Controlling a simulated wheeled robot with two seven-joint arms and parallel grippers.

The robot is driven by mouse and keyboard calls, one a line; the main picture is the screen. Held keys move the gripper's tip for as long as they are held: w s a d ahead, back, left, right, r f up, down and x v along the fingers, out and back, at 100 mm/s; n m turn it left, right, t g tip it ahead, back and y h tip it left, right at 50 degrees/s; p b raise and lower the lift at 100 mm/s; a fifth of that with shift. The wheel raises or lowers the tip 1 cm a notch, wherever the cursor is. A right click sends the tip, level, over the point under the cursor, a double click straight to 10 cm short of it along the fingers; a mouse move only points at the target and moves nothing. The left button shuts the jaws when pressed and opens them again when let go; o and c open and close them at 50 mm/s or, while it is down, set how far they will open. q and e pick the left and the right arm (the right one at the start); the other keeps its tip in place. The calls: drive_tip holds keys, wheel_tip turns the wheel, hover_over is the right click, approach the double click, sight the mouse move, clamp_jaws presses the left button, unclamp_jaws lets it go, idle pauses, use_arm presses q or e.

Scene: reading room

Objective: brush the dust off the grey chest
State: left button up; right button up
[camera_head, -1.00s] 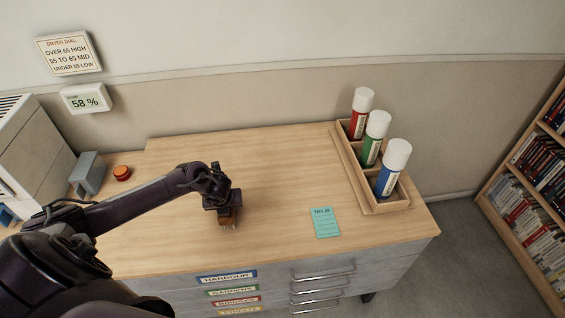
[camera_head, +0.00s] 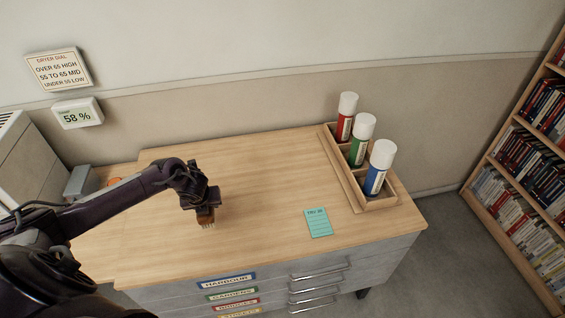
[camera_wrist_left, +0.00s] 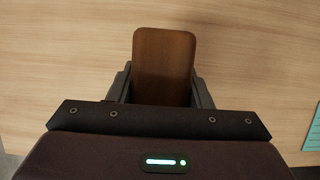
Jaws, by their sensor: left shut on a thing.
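The grey chest (camera_head: 270,290) has a light wooden top (camera_head: 260,190) and grey drawers with coloured labels and metal handles. My left gripper (camera_head: 203,208) is over the left-middle part of the top, pointing down. It is shut on a brush with a brown wooden back (camera_head: 206,214) and pale bristles beneath. In the left wrist view the brush's brown back (camera_wrist_left: 164,65) stands between the fingers. I cannot tell whether the bristles touch the top. No dust can be made out on the top. My right gripper is out of view.
A wooden rack (camera_head: 345,185) with red, green and blue white-capped tubes stands at the top's right end. A teal note (camera_head: 318,223) lies near the front. A display reading 58 % (camera_head: 77,113) hangs below a dryer dial sign (camera_head: 58,69). A bookshelf (camera_head: 520,160) stands at right.

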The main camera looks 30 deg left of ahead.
use_arm(q)
drive_tip(key=r, duration=0.1)
drive_tip(key=p, duration=0.1)
drive_tip(key=r, duration=0.1)
drive_tip(key=shift+s+a+r+p, duration=0.1)
drive_tip(key=shift+a+r+p, duration=0.15)
drive_tip(key=shift+r+p, duration=0.1)
drive_tip(key=shift+d+r, duration=0.1)
drive_tip(key=shift+r, duration=0.2)
drive_tip(key=shift+d, duration=0.1)
drive_tip(key=shift+f, duration=0.1)
